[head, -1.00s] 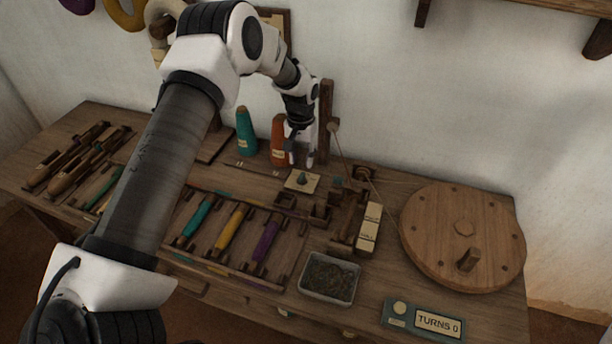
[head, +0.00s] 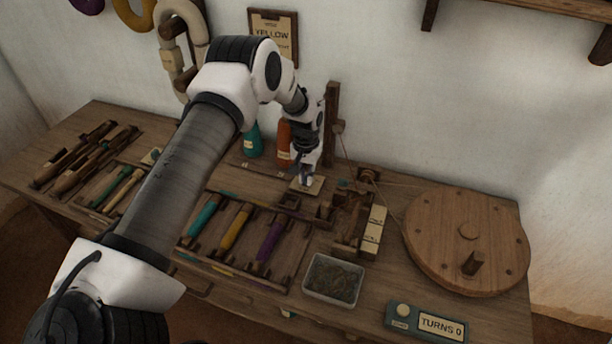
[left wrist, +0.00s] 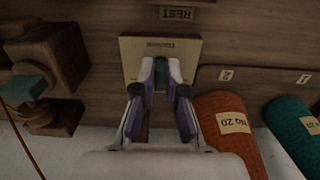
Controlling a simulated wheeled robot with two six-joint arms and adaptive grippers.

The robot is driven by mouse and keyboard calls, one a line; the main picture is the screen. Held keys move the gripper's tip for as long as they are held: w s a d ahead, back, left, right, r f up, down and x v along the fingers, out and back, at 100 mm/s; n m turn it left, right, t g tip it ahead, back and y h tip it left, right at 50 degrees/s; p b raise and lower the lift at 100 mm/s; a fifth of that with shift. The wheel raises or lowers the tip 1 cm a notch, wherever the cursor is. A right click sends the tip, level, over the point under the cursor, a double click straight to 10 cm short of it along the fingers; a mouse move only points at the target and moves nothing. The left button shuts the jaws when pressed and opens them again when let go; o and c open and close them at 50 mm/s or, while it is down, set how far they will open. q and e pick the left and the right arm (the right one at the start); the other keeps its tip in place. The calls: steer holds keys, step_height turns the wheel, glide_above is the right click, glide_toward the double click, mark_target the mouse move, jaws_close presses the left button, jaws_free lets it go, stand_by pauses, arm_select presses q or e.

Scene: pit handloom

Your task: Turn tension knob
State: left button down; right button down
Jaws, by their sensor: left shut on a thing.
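The tension knob (left wrist: 160,75) is a small teal knob on a square cream plate with a printed label (left wrist: 187,50). In the left wrist view it shows only as a sliver between the fingers. My left gripper (head: 307,179) reaches down onto the plate (head: 316,188) from above, and its two fingers (left wrist: 161,70) are closed on the knob from both sides. In the head view the fingers hide the knob. My right gripper is in neither view.
Coloured bobbins (head: 236,228) lie in front. A large wooden wheel (head: 440,235) and a "TURNS 0" counter (head: 440,325) are at right.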

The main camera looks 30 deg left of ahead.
arm_select(q)
steer(key=shift+m, duration=0.3)
steer(key=m, duration=0.2)
steer(key=m+b, duration=0.1)
steer(key=m, duration=0.2)
steer(key=shift+a+f, duration=0.1)
steer(key=shift+a, duration=0.1)
steer(key=m, duration=0.6)
steer(key=shift+w+a+b, duration=0.1)
steer(key=shift+a+b, duration=0.05)
steer(key=shift+b, duration=0.25)
steer(key=shift+m, duration=0.3)
steer(key=c, duration=1.2)
jaws_free()
step_height(320, 180, up, 12)
